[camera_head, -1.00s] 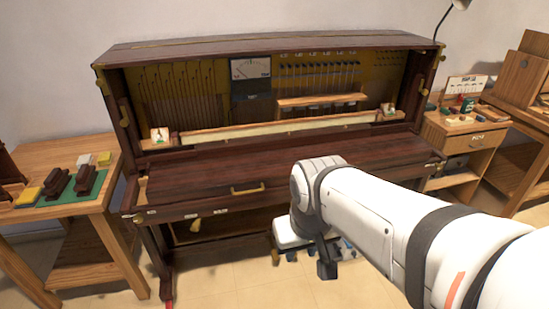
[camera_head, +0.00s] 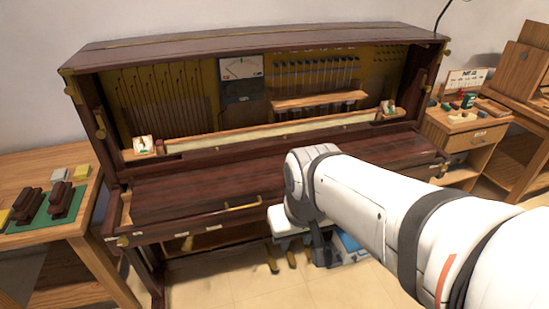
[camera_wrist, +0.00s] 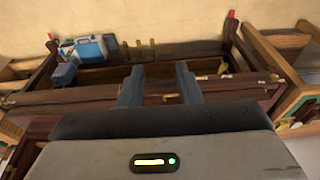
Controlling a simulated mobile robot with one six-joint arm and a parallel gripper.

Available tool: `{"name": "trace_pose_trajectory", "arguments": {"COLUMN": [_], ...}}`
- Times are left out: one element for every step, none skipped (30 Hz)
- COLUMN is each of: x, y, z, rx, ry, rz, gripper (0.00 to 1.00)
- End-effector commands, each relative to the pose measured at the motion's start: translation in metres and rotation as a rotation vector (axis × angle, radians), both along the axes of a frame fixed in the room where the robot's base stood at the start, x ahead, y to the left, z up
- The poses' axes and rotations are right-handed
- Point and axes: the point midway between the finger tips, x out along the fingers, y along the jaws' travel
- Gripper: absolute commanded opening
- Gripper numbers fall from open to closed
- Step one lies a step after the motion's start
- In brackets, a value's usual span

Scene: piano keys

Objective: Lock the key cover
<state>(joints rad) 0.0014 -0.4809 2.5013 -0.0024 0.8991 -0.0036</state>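The dark brown key cover (camera_head: 180,192) lies flat along the piano front, with no keys showing. A brass handle (camera_head: 243,206) sits near its front edge; a yellow handle-like strip also shows between my fingers in the wrist view (camera_wrist: 170,97). A small brass piece (camera_head: 187,243) is on the front left below the cover, and a brass fitting (camera_head: 122,241) is at the left corner. My gripper (camera_wrist: 160,72) is open, its two fingers apart with nothing held, over the piano front. In the head view my arm hides much of the right front.
A left table (camera_head: 75,236) holds dark blocks on a green mat. A right desk (camera_head: 470,150) stands close beside the piano. Under the piano are yellow pedals (camera_head: 291,258) and a blue box (camera_head: 350,248). The floor in front is clear.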

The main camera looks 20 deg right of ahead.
Motion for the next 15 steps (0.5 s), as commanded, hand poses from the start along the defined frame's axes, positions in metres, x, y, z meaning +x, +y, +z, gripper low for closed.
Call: {"name": "trace_pose_trajectory", "arguments": {"x": [0.000,0.000,0.001,0.002,0.004,0.010,0.016,0.023,0.036,0.047,0.059,0.077,0.091,0.104,0.123], "y": [0.000,0.000,0.000,-0.001,-0.002,-0.005,-0.010,-0.016,-0.024,-0.030,-0.036,-0.046,-0.054,-0.062,-0.073], "z": [0.000,0.000,-0.001,-0.003,-0.006,-0.011,-0.017,-0.024,-0.035,-0.045,-0.055,-0.070,-0.082,-0.093,-0.108], "rx": [0.000,0.000,-0.001,-0.001,-0.004,-0.009,-0.014,-0.023,-0.036,-0.046,-0.059,-0.075,-0.088,-0.100,-0.116], "ry": [0.000,0.000,-0.001,-0.003,-0.009,-0.022,-0.037,-0.055,-0.088,-0.115,-0.149,-0.197,-0.236,-0.278,-0.334], "rz": [0.000,0.000,0.000,-0.002,-0.005,-0.010,-0.019,-0.030,-0.040,-0.048,-0.055,-0.066,-0.071,-0.077,-0.079], "gripper": [0.31,0.31,0.31,0.31,0.31,0.31,0.31,0.31,0.31,0.31,0.31,0.31,0.31,0.31,0.31]}}
